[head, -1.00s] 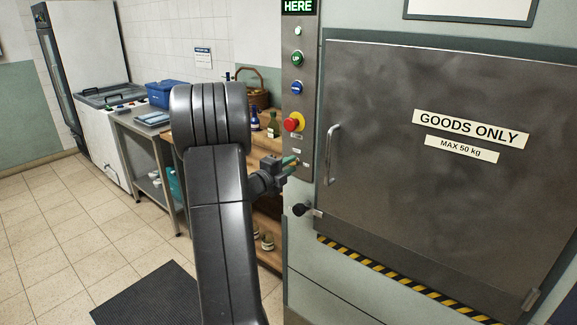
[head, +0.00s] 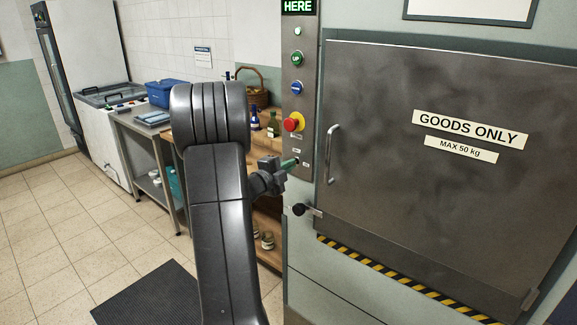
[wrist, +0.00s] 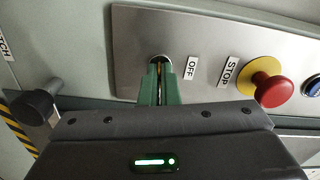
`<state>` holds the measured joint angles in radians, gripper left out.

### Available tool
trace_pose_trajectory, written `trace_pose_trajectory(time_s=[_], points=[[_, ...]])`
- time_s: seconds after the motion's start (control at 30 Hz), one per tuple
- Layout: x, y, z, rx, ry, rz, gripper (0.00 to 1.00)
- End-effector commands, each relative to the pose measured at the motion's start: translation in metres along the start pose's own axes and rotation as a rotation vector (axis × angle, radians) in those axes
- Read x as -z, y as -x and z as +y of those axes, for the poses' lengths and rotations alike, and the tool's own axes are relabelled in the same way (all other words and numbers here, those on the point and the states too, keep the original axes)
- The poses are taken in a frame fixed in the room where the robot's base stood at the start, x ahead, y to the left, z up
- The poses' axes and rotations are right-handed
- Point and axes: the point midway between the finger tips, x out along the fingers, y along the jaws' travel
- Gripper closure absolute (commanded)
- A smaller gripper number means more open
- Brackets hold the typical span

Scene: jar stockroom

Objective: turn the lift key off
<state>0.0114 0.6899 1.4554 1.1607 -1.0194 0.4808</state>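The lift's metal control panel (head: 299,60) stands left of the hatch door in the head view. The key switch (wrist: 159,61) is low on it, beside the OFF label (wrist: 191,67) in the wrist view. My gripper (wrist: 159,82) has its green fingers close together at the switch, with a thin brass-coloured strip, the lift key (wrist: 159,72), between them. The fingers look shut on it and hide most of it, so I cannot read its angle clearly. In the head view my gripper (head: 291,163) reaches the panel from the left.
A red stop button (wrist: 272,90) with a yellow collar sits close by on the panel. A black latch knob (head: 299,210) juts out below the switch. The door handle (head: 333,153) is to the right. Shelves with bottles and jars stand behind my arm.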

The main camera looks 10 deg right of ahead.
Motion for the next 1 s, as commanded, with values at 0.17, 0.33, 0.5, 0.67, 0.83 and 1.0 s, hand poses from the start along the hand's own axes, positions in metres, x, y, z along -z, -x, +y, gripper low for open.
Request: trace_pose_trajectory(time_s=[0.17, 0.33, 0.5, 0.67, 0.83, 1.0], points=[[0.0002, 0.0004, -0.0004, -0.002, 0.164, -0.001, 1.0], [0.0004, 0.0005, -0.0007, -0.003, 0.326, -0.001, 1.0], [0.0005, 0.0005, -0.0006, -0.003, 0.49, 0.0, 1.0], [0.0006, 0.0004, -0.0012, -0.002, 0.641, -0.001, 1.0], [0.0004, 0.0005, -0.0008, -0.003, 0.803, -0.002, 1.0], [0.0006, 0.0005, -0.0012, -0.003, 0.962, -0.001, 1.0]])
